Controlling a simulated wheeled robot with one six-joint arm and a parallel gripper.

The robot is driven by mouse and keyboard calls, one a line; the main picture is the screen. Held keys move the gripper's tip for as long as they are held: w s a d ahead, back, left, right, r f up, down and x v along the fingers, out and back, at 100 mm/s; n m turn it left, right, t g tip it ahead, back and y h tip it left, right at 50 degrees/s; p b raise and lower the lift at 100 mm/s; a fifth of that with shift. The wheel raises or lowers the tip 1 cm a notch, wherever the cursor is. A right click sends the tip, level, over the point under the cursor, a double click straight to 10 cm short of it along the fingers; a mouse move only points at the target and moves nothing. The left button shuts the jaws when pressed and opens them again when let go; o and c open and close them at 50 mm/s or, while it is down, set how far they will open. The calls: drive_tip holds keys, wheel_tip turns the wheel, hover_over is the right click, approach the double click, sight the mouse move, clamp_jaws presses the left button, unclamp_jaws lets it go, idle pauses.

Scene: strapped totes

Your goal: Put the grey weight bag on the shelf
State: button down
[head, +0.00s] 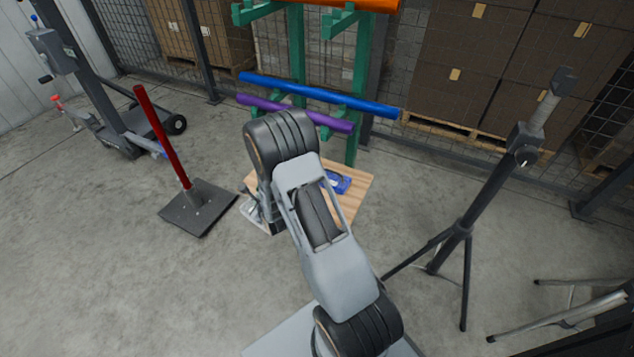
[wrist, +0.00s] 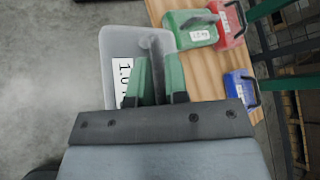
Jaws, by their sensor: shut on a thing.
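The grey weight bag (wrist: 112,45) has a white label reading about "1.0" and a grey handle. In the wrist view my gripper (wrist: 158,76) has its green fingers closed around the handle, and the bag hangs below. The wooden shelf (wrist: 205,72) lies to the right, and the bag overlaps its left edge in the picture. The height gap between them is unclear. In the head view the shelf (head: 356,190) is partly hidden behind my arm. A pale edge of the bag (head: 256,216) shows at the shelf's left; my gripper is mostly hidden there.
A green bag (wrist: 184,37), a red bag (wrist: 230,25) and a blue bag (wrist: 236,88) sit on the shelf. A red post on a dark base (head: 197,210) stands left, a tripod (head: 462,225) right. A green rack (head: 300,60) with coloured bars rises behind.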

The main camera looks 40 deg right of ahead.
drive_tip(key=w+d+r+m+h+p, duration=0.2)
drive_tip(key=d+r+p, duration=0.1)
drive_tip(key=d, duration=0.6)
drive_tip(key=shift+s+d+f+b, duration=0.4)
drive_tip(key=shift+d+f+b, duration=0.6)
drive_tip(key=shift+d+f, duration=1.3)
drive_tip(key=shift+s+d+f+b, duration=0.4)
drive_tip(key=shift+d+f+b, duration=0.6)
drive_tip(key=shift+d+f, duration=1.3)
drive_tip(key=shift+s+d+f+b, duration=0.4)
drive_tip(key=shift+d+f+b, duration=0.6)
drive_tip(key=shift+d+f, duration=1.25)
drive_tip(key=shift+d+r, duration=0.25)
drive_tip(key=shift+d, duration=0.15)
drive_tip(key=c, duration=1.1)
unclamp_jaws()
drive_tip(key=shift+s, duration=0.1)
